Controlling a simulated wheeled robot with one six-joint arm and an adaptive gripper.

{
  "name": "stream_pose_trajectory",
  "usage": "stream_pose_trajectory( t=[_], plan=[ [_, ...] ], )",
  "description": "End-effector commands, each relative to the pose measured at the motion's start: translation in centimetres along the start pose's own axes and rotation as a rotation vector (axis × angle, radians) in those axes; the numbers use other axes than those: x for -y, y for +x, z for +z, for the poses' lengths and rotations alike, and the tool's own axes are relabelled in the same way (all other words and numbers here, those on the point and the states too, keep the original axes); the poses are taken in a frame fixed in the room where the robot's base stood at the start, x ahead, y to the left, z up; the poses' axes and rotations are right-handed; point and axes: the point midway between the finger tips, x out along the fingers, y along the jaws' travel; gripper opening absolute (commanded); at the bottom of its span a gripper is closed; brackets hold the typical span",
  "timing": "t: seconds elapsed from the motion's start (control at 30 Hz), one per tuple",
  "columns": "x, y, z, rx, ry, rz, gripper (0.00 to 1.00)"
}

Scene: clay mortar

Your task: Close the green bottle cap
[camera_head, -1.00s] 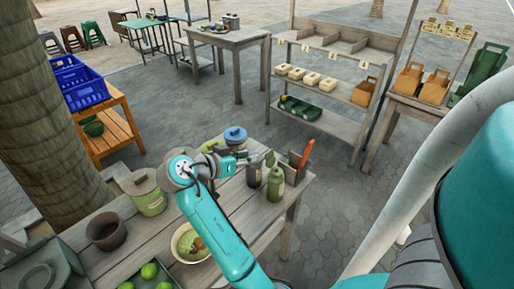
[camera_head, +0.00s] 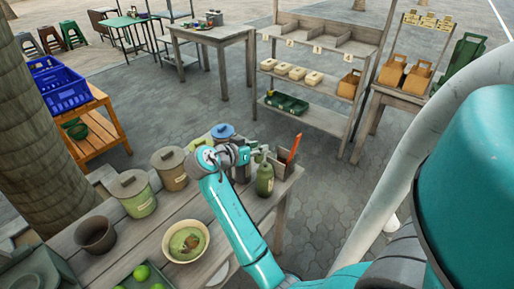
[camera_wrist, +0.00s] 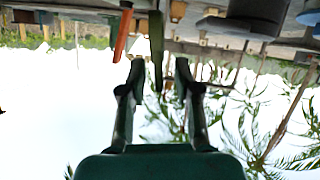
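The green bottle (camera_head: 265,181) stands upright near the right end of the wooden table in the head view. Its cap (camera_head: 262,157) is too small there to tell open from closed. My gripper (camera_head: 246,155) is just left of the bottle's top. The wrist view appears upside down. In it, my gripper (camera_wrist: 159,72) has its two fingers spread apart. A narrow green shape (camera_wrist: 157,42), seemingly part of the bottle, reaches down between the fingertips with space on both sides. A dark bottle (camera_head: 242,174) stands left of the green one, partly hidden by my gripper.
An orange-red item (camera_head: 294,148) stands in a holder right of the bottle. It also shows in the wrist view (camera_wrist: 123,33). Two lidded canisters (camera_head: 138,195), a brown pot (camera_head: 96,235), a cream bowl (camera_head: 172,249) and a blue-lidded jar (camera_head: 222,131) share the table.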

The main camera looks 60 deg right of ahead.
Motion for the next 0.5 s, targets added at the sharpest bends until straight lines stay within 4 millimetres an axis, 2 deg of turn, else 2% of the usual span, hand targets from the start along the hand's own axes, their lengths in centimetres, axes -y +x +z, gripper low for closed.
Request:
stream_pose_trajectory(
  t=[0.17,0.3,0.5],
  plan=[
    [0.00,0.00,0.01,0.000,0.000,0.000,0.32],
    [-0.01,-0.01,0.01,0.000,0.000,0.000,0.00],
    [-0.02,-0.02,0.01,0.000,0.001,0.000,0.00]
  ],
)
